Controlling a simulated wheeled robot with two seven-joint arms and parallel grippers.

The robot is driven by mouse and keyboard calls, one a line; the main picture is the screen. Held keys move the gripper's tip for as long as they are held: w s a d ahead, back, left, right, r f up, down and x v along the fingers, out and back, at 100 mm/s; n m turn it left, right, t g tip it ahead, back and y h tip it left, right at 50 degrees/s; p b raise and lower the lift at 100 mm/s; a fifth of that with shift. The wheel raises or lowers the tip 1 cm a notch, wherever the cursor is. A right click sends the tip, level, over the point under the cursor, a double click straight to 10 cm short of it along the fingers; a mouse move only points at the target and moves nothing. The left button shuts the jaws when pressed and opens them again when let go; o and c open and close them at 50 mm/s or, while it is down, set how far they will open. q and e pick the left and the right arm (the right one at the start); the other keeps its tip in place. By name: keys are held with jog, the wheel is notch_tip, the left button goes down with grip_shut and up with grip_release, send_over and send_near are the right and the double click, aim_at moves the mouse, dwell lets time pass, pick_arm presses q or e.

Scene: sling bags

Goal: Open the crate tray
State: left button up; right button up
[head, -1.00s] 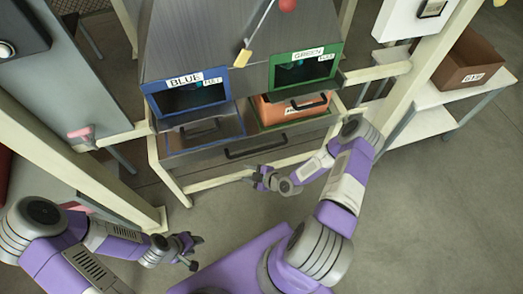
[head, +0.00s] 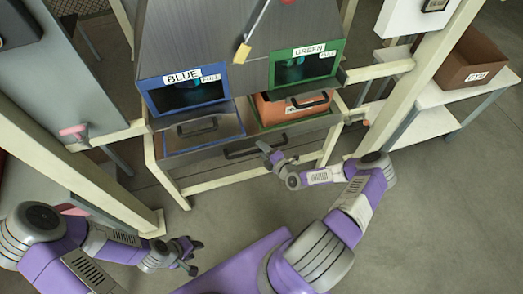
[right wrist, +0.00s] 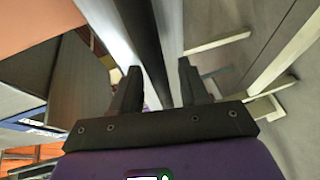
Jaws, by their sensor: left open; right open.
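The crate tray (head: 302,130) is a grey drawer below the blue and green windows, with a long dark handle (head: 240,154) on its front. It looks pushed in. An orange crate (head: 290,108) shows on its right side and a grey, blue-edged crate (head: 200,133) on its left. My right gripper (head: 270,153) is open, just in front of the tray near the handle's right end; contact cannot be told. In the right wrist view, a dark bar runs behind the open fingers (right wrist: 160,68). My left gripper (head: 194,255) is open and empty, low over the floor.
A blue-framed window (head: 185,78) and a green-framed window (head: 308,52) are above the tray. Cream posts (head: 75,160) stand on both sides. A brown box (head: 470,62) sits on a white shelf at the right. The floor in front is clear.

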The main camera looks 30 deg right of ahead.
jog(key=shift+w, duration=0.3)
grip_shut()
jog(key=shift+s+a, duration=0.15)
